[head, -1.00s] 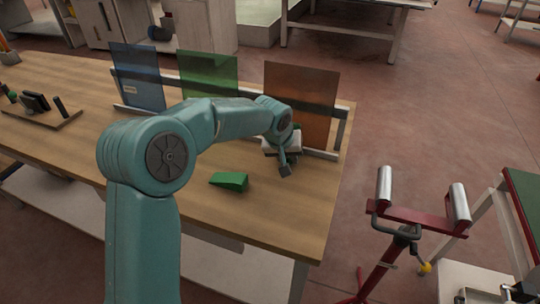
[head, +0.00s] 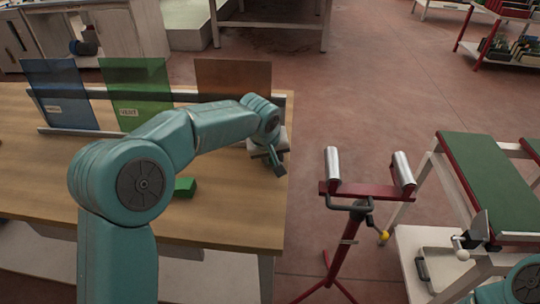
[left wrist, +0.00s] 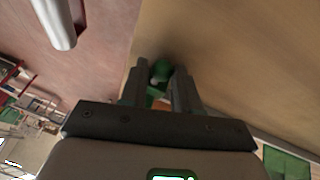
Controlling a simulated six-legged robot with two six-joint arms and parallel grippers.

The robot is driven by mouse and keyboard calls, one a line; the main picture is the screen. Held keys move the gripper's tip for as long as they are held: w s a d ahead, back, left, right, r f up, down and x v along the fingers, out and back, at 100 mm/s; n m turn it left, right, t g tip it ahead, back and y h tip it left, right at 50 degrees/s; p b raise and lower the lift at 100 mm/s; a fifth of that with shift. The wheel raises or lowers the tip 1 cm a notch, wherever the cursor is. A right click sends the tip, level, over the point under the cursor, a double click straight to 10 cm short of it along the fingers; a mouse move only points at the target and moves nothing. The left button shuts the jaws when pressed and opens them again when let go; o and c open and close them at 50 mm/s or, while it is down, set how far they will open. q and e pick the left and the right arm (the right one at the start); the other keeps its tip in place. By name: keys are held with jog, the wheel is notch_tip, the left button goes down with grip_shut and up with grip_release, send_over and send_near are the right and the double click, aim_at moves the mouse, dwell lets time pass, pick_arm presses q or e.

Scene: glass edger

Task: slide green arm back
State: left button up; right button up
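A green wedge-shaped block (head: 185,187) lies on the wooden bench (head: 225,205), partly hidden behind my left arm in the head view. No part that I can surely call the green arm shows. My left gripper (head: 277,166) hangs over the bench near its right edge, right of the block and apart from it. In the left wrist view its fingers (left wrist: 158,85) stand apart. A small green shape (left wrist: 160,70) shows between them; I cannot tell its distance, and nothing looks clamped.
Blue (head: 62,95), green (head: 137,88) and brown (head: 233,76) panes stand in a rack along the bench's back. A red roller stand (head: 350,205) is on the floor to the right. A green-topped table (head: 490,175) stands beyond it. Open floor lies behind.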

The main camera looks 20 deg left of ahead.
pick_arm(q)
jog(key=o, duration=0.3)
jog(key=shift+w+d, duration=0.1)
jog(key=shift+d, duration=0.2)
jog(key=shift+a, duration=0.2)
jog(key=shift+r, duration=0.25)
jog(key=p+v, duration=0.1)
jog(key=v, duration=1.5)
jog(key=shift+d+f, duration=0.1)
